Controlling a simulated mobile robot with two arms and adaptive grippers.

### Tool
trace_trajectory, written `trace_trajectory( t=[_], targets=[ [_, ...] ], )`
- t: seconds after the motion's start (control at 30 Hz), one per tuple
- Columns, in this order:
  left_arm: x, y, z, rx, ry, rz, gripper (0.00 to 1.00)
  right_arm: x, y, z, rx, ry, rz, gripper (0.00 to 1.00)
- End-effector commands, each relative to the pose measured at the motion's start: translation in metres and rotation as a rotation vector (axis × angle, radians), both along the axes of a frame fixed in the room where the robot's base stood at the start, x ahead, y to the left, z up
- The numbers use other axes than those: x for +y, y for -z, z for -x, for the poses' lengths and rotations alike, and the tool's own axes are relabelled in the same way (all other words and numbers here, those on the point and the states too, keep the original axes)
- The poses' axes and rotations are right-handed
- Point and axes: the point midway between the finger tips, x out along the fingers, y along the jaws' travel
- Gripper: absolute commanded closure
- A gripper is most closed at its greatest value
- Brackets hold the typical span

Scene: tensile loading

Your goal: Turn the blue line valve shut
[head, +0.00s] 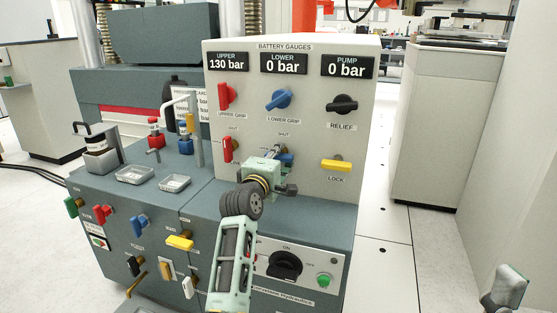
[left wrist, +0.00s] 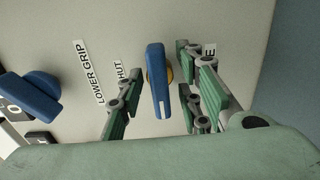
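The blue line valve handle (head: 286,155) is on the grey panel below the LOWER GRIP knob, largely hidden behind my left gripper (head: 272,170) in the head view. In the left wrist view the blue handle (left wrist: 158,82) stands between the fingers of the left gripper (left wrist: 160,100), which is open with a gap on each side of the handle. A white mark is at the handle's lower end. The SHUT label (left wrist: 119,82) lies to the left of it there. A grey part at the lower right of the head view may be my right gripper (head: 505,288); its fingers are not clear.
The blue LOWER GRIP knob (head: 279,99) is above the valve. A red valve handle (head: 228,149) is to the left and a yellow LOCK handle (head: 336,165) to the right. Gauges read 130, 0 and 0 bar. Open floor lies right of the bench.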

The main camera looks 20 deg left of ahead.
Motion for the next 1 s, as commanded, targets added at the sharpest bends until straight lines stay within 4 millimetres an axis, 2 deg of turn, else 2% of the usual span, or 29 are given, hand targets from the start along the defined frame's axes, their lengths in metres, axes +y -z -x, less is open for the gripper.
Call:
trace_trajectory(
  t=[0.03,0.4,0.8,0.9,1.0],
  targets=[
    [0.0,0.0,0.0,0.0,0.0,0.0,0.69,0.0,0.0,0.0,0.0,0.0,0.0,0.6],
    [0.0,0.0,0.0,0.0,0.0,0.0,1.0,0.0,0.0,0.0,-0.001,0.0,0.0,0.6],
    [0.0,-0.001,0.0,0.001,0.0,-0.029,1.0,-0.001,-0.007,0.002,-0.001,-0.001,-0.003,0.6],
    [0.0,-0.003,0.0,0.0,0.0,-0.067,1.0,-0.001,0.004,0.002,0.051,-0.001,-0.004,0.6],
    [0.0,-0.002,0.0,-0.001,0.0,-0.113,1.0,-0.002,-0.006,0.002,0.044,-0.001,-0.004,0.6]
  ],
)
